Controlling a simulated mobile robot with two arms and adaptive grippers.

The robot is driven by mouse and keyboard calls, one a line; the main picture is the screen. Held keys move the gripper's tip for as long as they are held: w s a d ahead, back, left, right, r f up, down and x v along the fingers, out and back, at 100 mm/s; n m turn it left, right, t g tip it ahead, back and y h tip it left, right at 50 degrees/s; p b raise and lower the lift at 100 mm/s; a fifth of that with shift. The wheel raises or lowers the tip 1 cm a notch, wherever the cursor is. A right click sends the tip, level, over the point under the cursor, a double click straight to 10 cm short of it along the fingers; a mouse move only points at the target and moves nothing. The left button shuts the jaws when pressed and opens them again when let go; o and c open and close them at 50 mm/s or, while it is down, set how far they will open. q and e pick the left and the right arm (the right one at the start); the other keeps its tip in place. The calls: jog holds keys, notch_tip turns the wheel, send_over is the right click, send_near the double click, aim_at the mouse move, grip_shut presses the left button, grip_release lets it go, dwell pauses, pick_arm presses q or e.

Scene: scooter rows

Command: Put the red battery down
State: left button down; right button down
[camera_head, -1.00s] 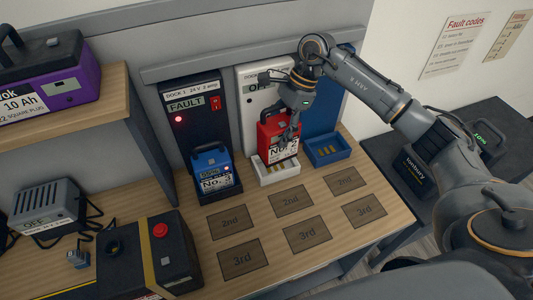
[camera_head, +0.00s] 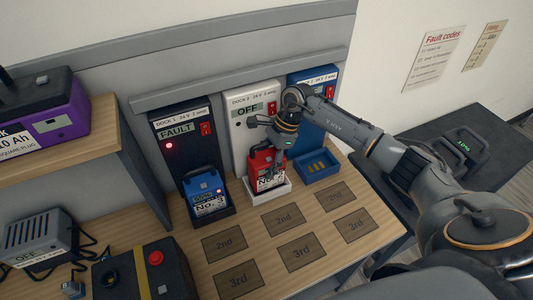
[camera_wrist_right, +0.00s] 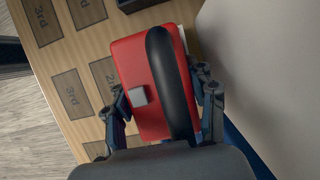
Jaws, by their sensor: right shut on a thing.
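The red battery (camera_head: 264,172) stands upright at the white dock's tray (camera_head: 284,187). Its base is low behind the tray's front rim; whether it rests fully on the tray floor I cannot tell. My right gripper (camera_head: 279,149) is shut on it from above and partly hides it. In the right wrist view, the red battery (camera_wrist_right: 135,82) with its black handle lies between the two fingers of the right gripper (camera_wrist_right: 166,104). The white dock (camera_head: 243,110) has a display reading OFF and a red switch. My left gripper is not in view.
A blue battery (camera_head: 206,190) sits in the dark dock (camera_head: 176,135) on the left, which reads FAULT. The blue dock's tray (camera_head: 329,174) on the right is empty. Marked mats (camera_head: 282,218) on the bench are bare. A black box with a red button (camera_head: 177,268) stands front left.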

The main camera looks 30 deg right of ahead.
aim_at(272, 155)
jog(key=shift+w+f, duration=0.15)
jog(key=shift+f, duration=0.3)
jog(key=shift+f, duration=0.1)
jog(key=shift+c, duration=2.2)
grip_release()
jog(key=shift+f, duration=0.1)
jog(key=shift+s, duration=0.2)
jog(key=b+v, duration=0.2)
jog(key=v, duration=0.4)
jog(key=shift+w+d+r, duration=0.1)
jog(key=shift+r, duration=0.3)
jog(key=shift+d+r, duration=0.15)
jog(key=shift+r, duration=0.25)
